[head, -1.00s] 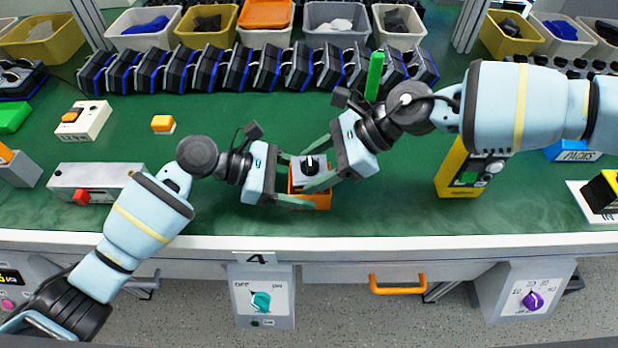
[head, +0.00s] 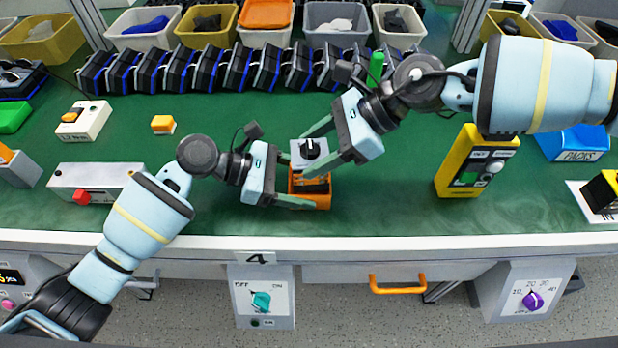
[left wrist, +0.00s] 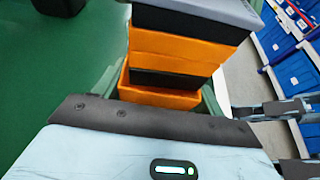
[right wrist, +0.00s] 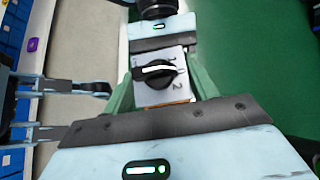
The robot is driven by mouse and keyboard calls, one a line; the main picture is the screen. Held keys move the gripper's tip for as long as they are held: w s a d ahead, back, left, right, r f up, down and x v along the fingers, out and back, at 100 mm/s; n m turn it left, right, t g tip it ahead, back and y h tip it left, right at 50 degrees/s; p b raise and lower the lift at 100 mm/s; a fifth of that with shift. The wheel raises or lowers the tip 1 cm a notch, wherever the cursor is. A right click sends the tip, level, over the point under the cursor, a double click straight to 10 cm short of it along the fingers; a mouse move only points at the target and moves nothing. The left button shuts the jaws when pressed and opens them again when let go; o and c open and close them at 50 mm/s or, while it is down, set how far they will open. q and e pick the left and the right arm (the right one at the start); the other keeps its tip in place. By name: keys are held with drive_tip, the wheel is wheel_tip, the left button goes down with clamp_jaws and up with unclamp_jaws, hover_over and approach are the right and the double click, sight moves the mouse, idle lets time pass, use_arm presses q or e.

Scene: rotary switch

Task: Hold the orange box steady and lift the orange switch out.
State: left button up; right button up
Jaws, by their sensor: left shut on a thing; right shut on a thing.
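The orange box (head: 322,203) stands on the green bench top near its front edge. My left gripper (head: 302,190) is low at the box and shut on it from the left. The orange switch (head: 309,149), with a grey top plate and a black knob, is held by my right gripper (head: 309,154), which is shut on its sides. In the left wrist view the switch's orange and black body (left wrist: 180,50) stands well above the box (left wrist: 160,96). I cannot tell whether its lower end is clear of the box. The right wrist view shows the numbered plate and knob (right wrist: 158,76).
A yellow device (head: 470,165) stands to the right and a grey box with a red knob (head: 95,183) to the left. A small orange-topped block (head: 163,124) and a row of black-and-blue units (head: 240,68) lie behind. Bare bench surrounds the orange box.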

sight(308, 143)
drive_tip(key=shift+r, duration=1.5)
use_arm(q)
drive_tip(key=o, duration=1.1)
drive_tip(key=shift+a, duration=0.1)
drive_tip(key=v, duration=1.2)
